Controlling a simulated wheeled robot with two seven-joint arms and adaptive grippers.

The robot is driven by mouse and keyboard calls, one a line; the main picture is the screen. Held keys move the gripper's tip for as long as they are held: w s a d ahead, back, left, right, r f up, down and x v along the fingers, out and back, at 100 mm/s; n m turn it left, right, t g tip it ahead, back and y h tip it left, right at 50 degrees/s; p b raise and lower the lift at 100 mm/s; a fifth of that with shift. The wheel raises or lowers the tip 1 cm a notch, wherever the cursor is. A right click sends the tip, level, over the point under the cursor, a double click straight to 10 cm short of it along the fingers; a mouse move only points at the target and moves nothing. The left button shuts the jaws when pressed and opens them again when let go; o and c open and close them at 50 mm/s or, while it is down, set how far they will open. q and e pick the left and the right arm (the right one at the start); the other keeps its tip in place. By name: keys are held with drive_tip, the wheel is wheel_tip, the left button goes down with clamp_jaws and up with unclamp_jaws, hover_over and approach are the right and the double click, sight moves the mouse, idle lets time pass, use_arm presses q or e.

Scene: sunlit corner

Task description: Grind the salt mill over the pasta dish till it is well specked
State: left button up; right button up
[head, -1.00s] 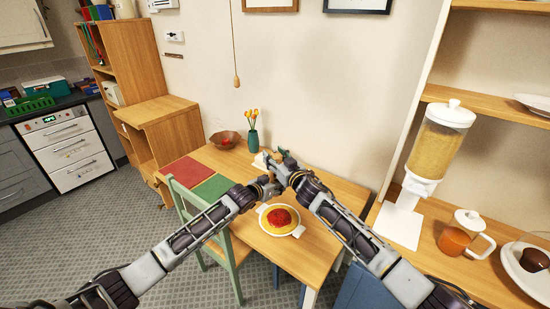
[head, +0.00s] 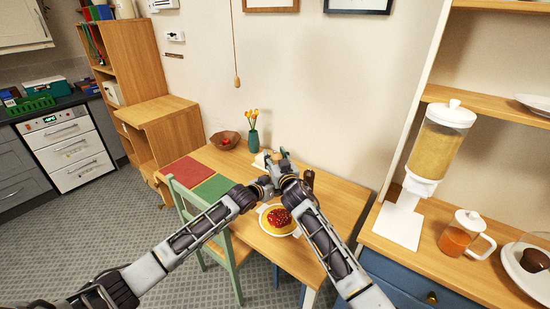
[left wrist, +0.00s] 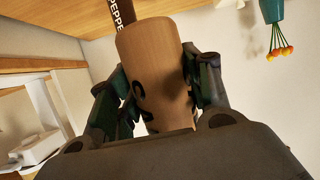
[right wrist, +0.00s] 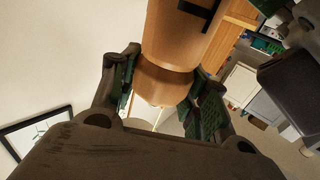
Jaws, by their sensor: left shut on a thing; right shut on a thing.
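The salt mill (left wrist: 155,65) is a pale wooden cylinder with dark lettering. My left gripper (head: 263,187) is shut around its body, and my right gripper (head: 285,168) is shut on its narrower end, seen in the right wrist view (right wrist: 163,85). In the head view the grippers meet above the table and mostly hide the mill. The pasta dish (head: 266,228) is a plate just in front of and below them, with yellow pasta and red sauce (head: 280,217). Small pale specks show on the sauce.
A dark pepper mill (head: 309,181) stands right of my grippers on the wooden table (head: 335,205). A green vase (head: 253,139) and a brown bowl (head: 225,141) stand behind. A green chair (head: 222,240) is at the left. The right counter holds a dispenser (head: 437,145) and a jug (head: 460,236).

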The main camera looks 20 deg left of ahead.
drive_tip(key=o, duration=1)
drive_tip(key=shift+o, duration=0.2)
drive_tip(key=shift+s+d, duration=0.1)
drive_tip(key=shift+d, duration=0.05)
drive_tip(key=v, duration=1.1)
drive_tip(key=shift+s, duration=0.25)
drive_tip(key=shift+d, duration=0.15)
